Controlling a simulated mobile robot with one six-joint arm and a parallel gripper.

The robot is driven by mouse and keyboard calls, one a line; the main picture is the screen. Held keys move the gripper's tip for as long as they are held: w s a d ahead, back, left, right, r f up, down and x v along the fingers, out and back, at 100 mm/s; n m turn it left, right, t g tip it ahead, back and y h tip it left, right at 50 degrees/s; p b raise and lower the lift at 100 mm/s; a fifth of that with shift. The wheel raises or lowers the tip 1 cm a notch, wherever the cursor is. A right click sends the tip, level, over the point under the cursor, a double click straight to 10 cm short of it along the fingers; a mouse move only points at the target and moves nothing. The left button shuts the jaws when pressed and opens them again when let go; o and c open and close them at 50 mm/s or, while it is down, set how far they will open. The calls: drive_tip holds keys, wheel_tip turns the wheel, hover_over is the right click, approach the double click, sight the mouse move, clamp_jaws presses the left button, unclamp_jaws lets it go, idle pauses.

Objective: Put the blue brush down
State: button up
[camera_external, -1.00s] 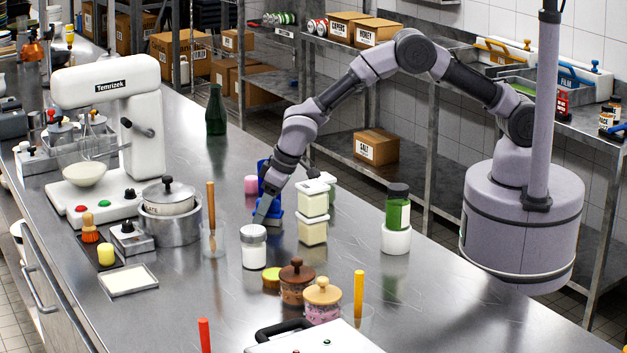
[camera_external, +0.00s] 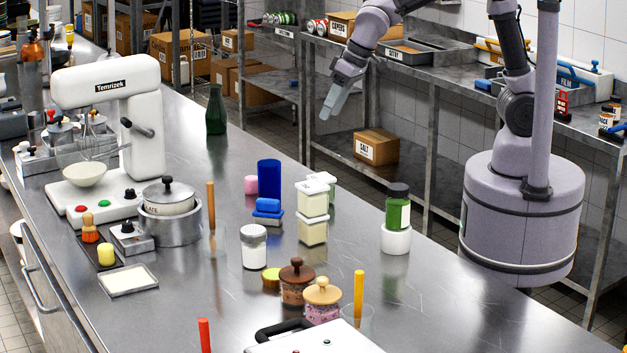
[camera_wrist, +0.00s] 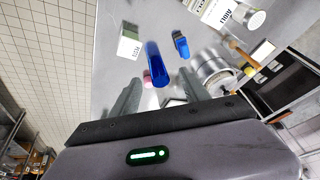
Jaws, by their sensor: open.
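The blue brush (camera_external: 267,211), a small block with a lighter band, rests on the steel counter (camera_external: 345,265) just in front of a tall blue cylinder (camera_external: 269,178). In the wrist view the brush (camera_wrist: 181,44) lies beside the blue cylinder (camera_wrist: 156,66), clear of my fingers. My gripper (camera_external: 327,112) is raised beyond the counter's far edge, apart from the brush. In the wrist view my gripper (camera_wrist: 160,80) has its two fingers apart with nothing held between them.
A pink item (camera_external: 251,185) stands left of the blue cylinder. Stacked pale containers (camera_external: 312,215) stand right of the brush, and a white-filled jar (camera_external: 254,248) in front. A green jar (camera_external: 398,208) is farther right. Shelves with a salt box (camera_external: 376,147) stand behind.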

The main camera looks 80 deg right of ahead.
drive_tip(key=s+d+r+m+t+y, duration=0.1)
drive_tip(key=s+d+r, duration=0.15)
drive_tip(key=s, duration=0.95)
drive_tip(key=s+d+r+m, duration=0.1)
drive_tip(key=s+d, duration=0.2)
drive_tip(key=s, duration=1)
wheel_tip(320, 180, down, 8)
drive_tip(key=b, duration=0.7)
drive_tip(key=shift+w+b, duration=0.15)
drive_tip(key=shift+b, duration=0.25)
